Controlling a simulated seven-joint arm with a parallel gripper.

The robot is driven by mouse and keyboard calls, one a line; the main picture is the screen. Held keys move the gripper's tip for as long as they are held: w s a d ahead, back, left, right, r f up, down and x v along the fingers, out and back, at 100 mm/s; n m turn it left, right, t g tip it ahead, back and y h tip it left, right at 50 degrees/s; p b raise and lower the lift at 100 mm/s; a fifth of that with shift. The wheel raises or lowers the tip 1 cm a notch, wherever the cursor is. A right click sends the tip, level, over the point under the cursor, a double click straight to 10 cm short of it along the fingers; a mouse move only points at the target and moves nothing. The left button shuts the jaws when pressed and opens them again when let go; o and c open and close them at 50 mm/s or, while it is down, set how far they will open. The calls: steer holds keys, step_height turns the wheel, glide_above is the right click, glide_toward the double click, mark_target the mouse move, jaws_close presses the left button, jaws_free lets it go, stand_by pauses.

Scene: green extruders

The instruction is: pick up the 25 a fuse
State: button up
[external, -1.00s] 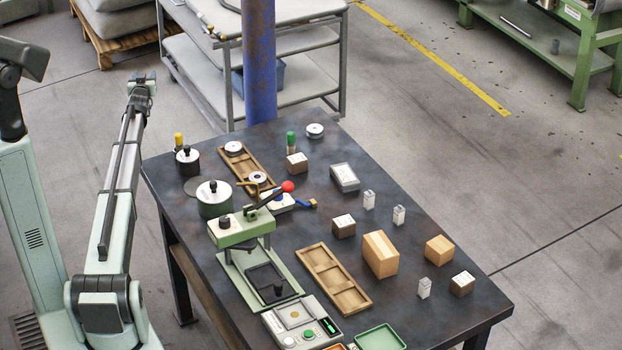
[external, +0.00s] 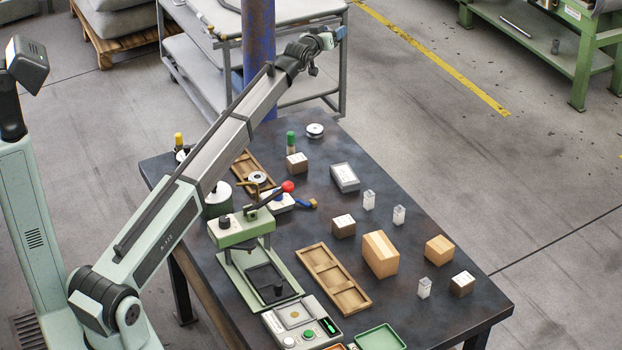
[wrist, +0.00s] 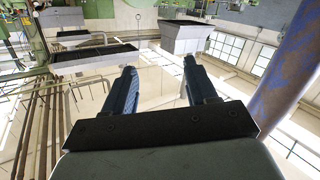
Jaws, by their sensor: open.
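Several small white-and-clear upright pieces stand on the dark table (external: 455,325) in the external view. They look like fuses: one (external: 369,199) and another (external: 399,215) near the middle right, and a third (external: 424,287) near the front right. Their markings are too small to read, so I cannot tell which is the 25 A one. My gripper (external: 338,36) is raised beyond the far end of the table, well away from these pieces. In the wrist view its two fingers (wrist: 160,70) are spread apart with nothing between them. The wrist view shows no table and no fuses.
A green lever press (external: 240,230) with a red knob stands at the table's left middle. Wooden trays (external: 333,280), wooden blocks (external: 380,254), a grey box (external: 344,178) and a green tray (external: 380,338) surround the pieces. A blue pillar (external: 259,60) stands behind the table.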

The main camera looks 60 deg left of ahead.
steer(key=w+d+f+n+g+h, duration=0.2)
steer(key=d+f, duration=0.3)
steer(key=d, duration=0.8)
steer(key=w+d+f+n+g+h, duration=0.1)
steer(key=d+f+g+h, duration=0.15)
steer(key=d+f, duration=0.7)
steer(key=w+d+f+n+g+h, duration=0.1)
steer(key=w+d+f+n+h, duration=0.15)
steer(key=d, duration=1.35)
steer(key=n+g+h, duration=0.2)
steer(key=n+g, duration=0.2)
steer(key=g, duration=0.5)
glide_above(426, 279)
step_height(426, 279, down, 8)
steer(key=f, duration=0.8)
steer(key=shift+d+f, duration=0.2)
steer(key=shift+d, duration=0.15)
steer(key=shift+a+f, duration=0.2)
steer(key=shift+f, duration=1.2)
steer(key=shift+a+f, duration=0.2)
steer(key=shift+f, duration=1.15)
steer(key=shift+c, duration=0.2)
